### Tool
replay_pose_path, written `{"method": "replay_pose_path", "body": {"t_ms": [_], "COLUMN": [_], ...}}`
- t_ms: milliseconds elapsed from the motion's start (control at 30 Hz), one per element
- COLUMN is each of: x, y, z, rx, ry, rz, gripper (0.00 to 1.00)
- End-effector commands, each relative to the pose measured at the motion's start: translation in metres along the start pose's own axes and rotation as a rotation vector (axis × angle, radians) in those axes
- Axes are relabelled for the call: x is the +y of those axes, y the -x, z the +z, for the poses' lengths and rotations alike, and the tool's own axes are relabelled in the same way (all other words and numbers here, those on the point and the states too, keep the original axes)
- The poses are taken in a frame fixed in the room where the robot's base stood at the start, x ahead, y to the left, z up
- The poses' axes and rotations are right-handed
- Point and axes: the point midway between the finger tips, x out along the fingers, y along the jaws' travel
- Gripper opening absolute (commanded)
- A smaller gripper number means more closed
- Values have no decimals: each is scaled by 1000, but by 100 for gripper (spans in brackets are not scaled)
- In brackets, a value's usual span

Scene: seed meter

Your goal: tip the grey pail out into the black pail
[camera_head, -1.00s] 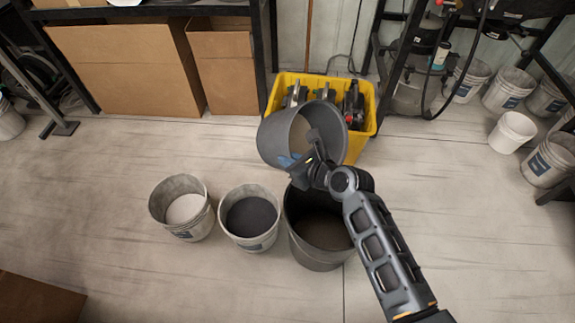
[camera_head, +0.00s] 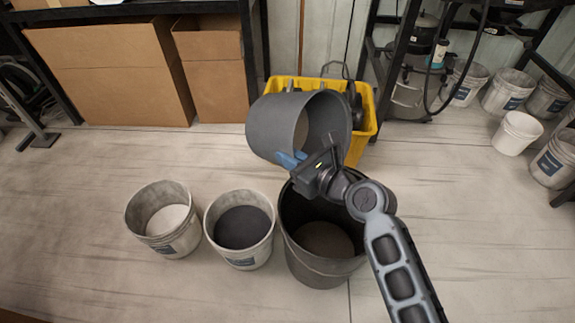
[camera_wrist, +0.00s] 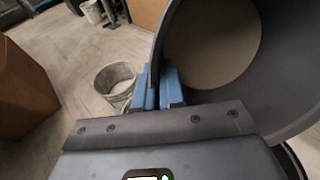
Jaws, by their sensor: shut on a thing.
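The grey pail (camera_head: 275,125) is held up off the floor, tilted strongly, with its open mouth toward the right and my arm. My gripper (camera_head: 290,160) is shut on its rim at the near side; the blue fingertips (camera_wrist: 158,92) pinch the wall in the wrist view. The pail's pale inner bottom shows in the wrist view, and I see no loose contents there. The black pail (camera_head: 322,268) stands upright on the floor below and slightly right of the grey pail. Its inside shows a dark brownish bottom or fill; I cannot tell which. My wrist covers part of its rim.
Two light-grey buckets stand left of the black pail, one with pale contents (camera_head: 165,240) and one with dark contents (camera_head: 240,250). A yellow crate (camera_head: 368,125) of tools stands behind the held pail. Cardboard boxes (camera_head: 110,75) are at the back left; several buckets stand at right.

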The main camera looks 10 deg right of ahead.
Motion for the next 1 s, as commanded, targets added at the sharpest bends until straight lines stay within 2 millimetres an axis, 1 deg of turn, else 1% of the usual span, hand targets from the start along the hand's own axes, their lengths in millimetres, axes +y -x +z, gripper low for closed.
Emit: {"method": "replay_pose_path", "body": {"t_ms": [33,100,733,933,1000], "x": [0,0,1,1,2], "y": [0,1,20,30,33], "z": [-6,-8,-23,-28,-25], "rx": [-16,-38,-251,-352,-378], "ry": [3,1,3,0,1], "rz": [-2,-2,-9,-10,-7], "gripper": [0,0,0,0,0]}}
